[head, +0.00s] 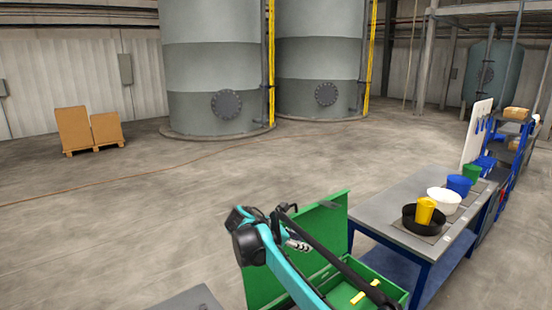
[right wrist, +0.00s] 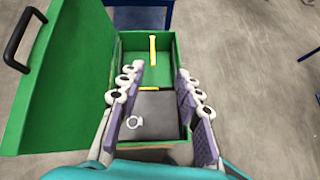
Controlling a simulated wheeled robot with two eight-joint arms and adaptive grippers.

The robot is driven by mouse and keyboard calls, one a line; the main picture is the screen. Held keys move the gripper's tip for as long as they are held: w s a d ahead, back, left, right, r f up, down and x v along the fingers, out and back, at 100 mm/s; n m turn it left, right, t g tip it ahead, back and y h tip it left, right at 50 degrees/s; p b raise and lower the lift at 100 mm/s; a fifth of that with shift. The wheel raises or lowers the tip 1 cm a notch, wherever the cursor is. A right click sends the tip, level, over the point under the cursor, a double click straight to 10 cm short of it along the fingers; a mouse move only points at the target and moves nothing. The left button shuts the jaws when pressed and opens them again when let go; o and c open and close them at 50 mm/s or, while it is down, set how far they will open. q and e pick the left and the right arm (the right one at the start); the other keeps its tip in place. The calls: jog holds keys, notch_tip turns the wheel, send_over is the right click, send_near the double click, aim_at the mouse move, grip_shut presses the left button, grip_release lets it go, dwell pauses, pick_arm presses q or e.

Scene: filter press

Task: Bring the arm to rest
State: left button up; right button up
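My right arm reaches in from the bottom of the head view. My right gripper (head: 297,243) is in front of the raised green lid (head: 322,222). In the right wrist view my right gripper (right wrist: 160,78) is open, its two fingers apart with nothing between them. It is above an open green box (right wrist: 118,85), which also shows in the head view (head: 392,290). A yellow thing (right wrist: 153,48) lies in the box, and a dark grey piece (right wrist: 158,103) with a white ring fills its near part. My left gripper is not in view.
A grey-topped table (head: 395,192) stands right of the box, bearing a black pan (head: 412,222), a yellow cup (head: 425,210), a white bowl (head: 443,200), a blue container (head: 459,184) and a green one (head: 471,172). Open floor (head: 150,210) lies left. Tanks stand behind.

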jog(key=s+d+f+m+y+b, duration=0.25)
jog(key=s+d+m, duration=0.3)
jog(key=s, duration=0.45)
jog(key=s+d+f+m+y+b, duration=0.1)
jog(key=s+d+m+y, duration=0.2)
jog(key=s+d+m, duration=0.5)
jog(key=s+a+f+m+y+b, duration=0.1)
jog(key=s+f+m, duration=0.3)
jog(key=s, duration=0.6)
jog(key=s+a+f+m+t+y+b, duration=0.1)
jog(key=s+a+f+m+y+b, duration=0.1)
jog(key=s+f+m, duration=0.3)
jog(key=s+f, duration=0.4)
jog(key=s, duration=0.1)
jog(key=shift+a+t, duration=0.15)
jog(key=shift+t, duration=0.15)
jog(key=shift+m+y, duration=0.25)
